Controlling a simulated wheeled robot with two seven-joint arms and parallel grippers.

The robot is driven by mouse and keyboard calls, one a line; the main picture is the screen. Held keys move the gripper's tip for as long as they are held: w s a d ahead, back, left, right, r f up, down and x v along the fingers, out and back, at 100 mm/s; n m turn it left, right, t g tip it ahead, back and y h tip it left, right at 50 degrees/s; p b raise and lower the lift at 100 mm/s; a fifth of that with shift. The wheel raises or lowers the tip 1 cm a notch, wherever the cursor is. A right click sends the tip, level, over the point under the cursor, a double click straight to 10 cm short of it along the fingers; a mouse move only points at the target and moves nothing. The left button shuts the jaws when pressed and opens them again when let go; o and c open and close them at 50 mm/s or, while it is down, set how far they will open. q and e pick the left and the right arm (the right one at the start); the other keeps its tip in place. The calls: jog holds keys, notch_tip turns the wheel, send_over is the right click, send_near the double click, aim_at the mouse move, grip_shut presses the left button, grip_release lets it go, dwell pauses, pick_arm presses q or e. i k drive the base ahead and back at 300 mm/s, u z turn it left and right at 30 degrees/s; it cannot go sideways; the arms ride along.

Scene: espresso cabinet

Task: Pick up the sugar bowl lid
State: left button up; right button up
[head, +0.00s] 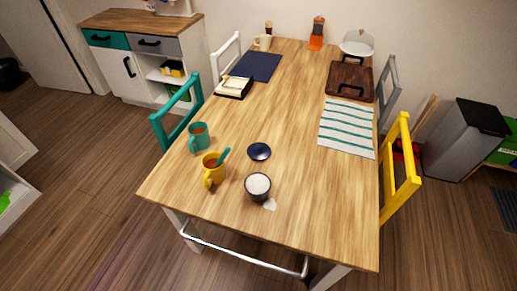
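The sugar bowl (257,187) stands open near the front of the wooden table, dark outside with white contents. The dark blue round lid (259,151) lies flat on the table just behind the bowl, apart from it. Neither of my grippers is in the head view.
A yellow mug (212,170) with a teal spoon and a teal mug (198,137) stand left of the bowl. A small white patch (270,204) lies beside the bowl. A striped towel (347,128) lies right. Chairs flank the table (300,205). Table around the lid is clear.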

aim_at(257, 151)
jog(key=z, duration=1.05)
jog(key=k, duration=1)
jog(key=u, duration=1.5)
jog(key=i, duration=0.5)
jog(key=u, duration=0.05)
